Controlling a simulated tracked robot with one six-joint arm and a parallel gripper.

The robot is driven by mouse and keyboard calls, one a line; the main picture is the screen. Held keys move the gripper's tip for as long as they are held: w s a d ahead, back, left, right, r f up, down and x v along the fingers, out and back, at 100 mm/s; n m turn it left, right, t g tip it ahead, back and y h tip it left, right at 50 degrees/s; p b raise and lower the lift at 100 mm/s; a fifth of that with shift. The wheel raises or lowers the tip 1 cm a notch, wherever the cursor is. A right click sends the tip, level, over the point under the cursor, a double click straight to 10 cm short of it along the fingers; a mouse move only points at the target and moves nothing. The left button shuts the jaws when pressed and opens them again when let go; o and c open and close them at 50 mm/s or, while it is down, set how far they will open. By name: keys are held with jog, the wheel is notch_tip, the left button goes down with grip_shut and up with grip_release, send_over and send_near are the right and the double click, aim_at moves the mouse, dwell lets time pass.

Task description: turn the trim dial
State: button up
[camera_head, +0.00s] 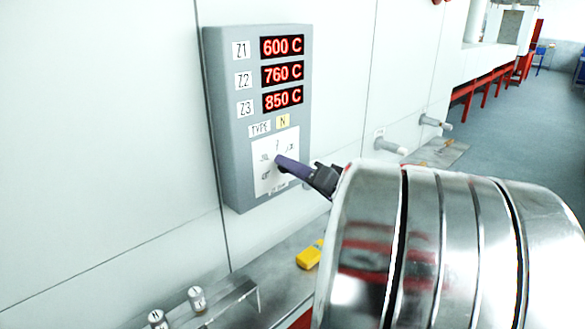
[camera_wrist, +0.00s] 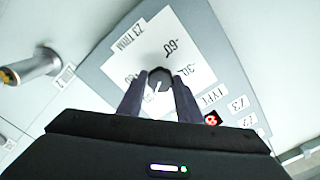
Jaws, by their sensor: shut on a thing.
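The trim dial (camera_wrist: 159,78) is a small dark knob with a pale pointer line. It sits on a white scale plate labelled Z3 TRIM in the wrist view. My gripper (camera_wrist: 159,84) is shut on the dial, one finger on each side. In the head view my gripper (camera_head: 281,162) reaches the white scale plate (camera_head: 264,180) low on the grey control panel (camera_head: 225,110), and the dial is hidden behind the fingers. Scale marks such as -60 and -30 show in the wrist view.
Red displays (camera_head: 282,72) above read 600 C, 760 C and 850 C for Z1, Z2 and Z3. A yellow object (camera_head: 309,256) lies on the ledge below. Two small labelled cylinders (camera_head: 197,298) stand at lower left. Metal stubs (camera_head: 390,146) project from the wall at right.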

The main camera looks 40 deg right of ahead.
jog(key=shift+d+f+m, duration=0.1)
jog(key=shift+m, duration=0.2)
jog(key=m, duration=1.1)
jog(key=shift+f, duration=0.2)
jog(key=shift+m, duration=0.3)
jog(key=o, duration=1)
jog(key=shift+o, duration=0.2)
jog(key=shift+r, duration=0.1)
jog(key=s, duration=1.4)
jog(key=shift+d, duration=0.2)
jog(key=shift+w, duration=0.15)
